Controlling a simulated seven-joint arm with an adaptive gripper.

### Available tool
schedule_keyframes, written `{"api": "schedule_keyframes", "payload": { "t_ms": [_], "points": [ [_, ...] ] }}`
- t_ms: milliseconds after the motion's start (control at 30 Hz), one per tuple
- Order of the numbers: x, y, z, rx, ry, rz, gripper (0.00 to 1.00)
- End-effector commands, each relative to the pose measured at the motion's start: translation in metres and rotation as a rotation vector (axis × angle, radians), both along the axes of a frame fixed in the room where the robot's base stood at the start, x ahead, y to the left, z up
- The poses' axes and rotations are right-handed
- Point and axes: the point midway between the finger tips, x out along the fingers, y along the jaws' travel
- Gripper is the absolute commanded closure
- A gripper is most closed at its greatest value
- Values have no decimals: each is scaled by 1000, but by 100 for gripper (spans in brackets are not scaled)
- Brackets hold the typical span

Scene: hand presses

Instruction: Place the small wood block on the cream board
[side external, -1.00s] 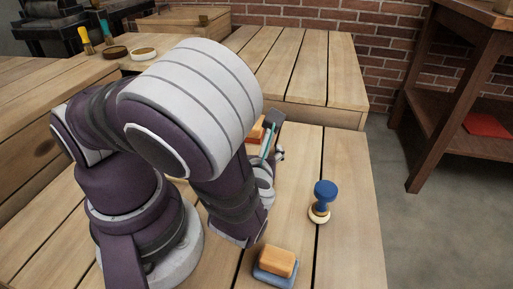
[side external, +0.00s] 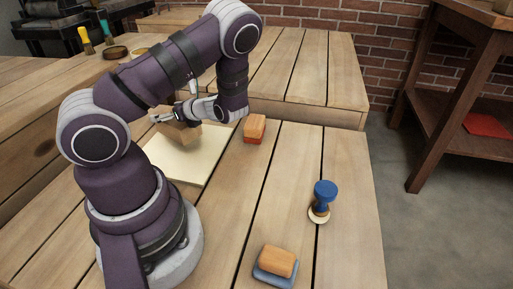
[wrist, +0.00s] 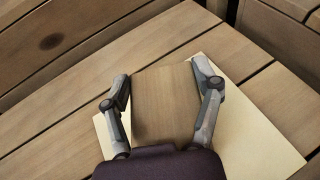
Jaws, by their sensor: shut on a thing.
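My gripper (side external: 176,117) is shut on the small wood block (side external: 182,131), with one finger on each side of it. In the wrist view the block (wrist: 165,103) sits between the two fingers of my gripper (wrist: 163,88). The cream board (side external: 190,166) lies flat on the table, and it also shows in the wrist view (wrist: 255,142) beneath and around the block. The block is over the far part of the board in the side view. I cannot tell whether its underside touches the board.
An orange-red block with a wooden top (side external: 254,128) stands right of the board. A blue-handled stamp (side external: 322,200) stands further right. A wood-topped blue block (side external: 276,265) is at the front. The table between them is clear. A brick wall (side external: 380,50) is behind.

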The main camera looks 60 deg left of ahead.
Motion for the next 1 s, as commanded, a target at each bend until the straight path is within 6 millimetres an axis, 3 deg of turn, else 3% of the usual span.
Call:
{"api": "schedule_keyframes", "payload": {
  "t_ms": [200, 600, 633, 800, 1000],
  "points": [
    [-1, 0, -36, -1, 2, 1, 76],
    [0, 0, -42, -1, -1, 0, 76],
    [0, 0, -42, -1, -1, 0, 32],
    [0, -1, -42, -1, -1, 0, 9],
    [0, 0, -42, -1, -1, 0, 9]
  ]
}}
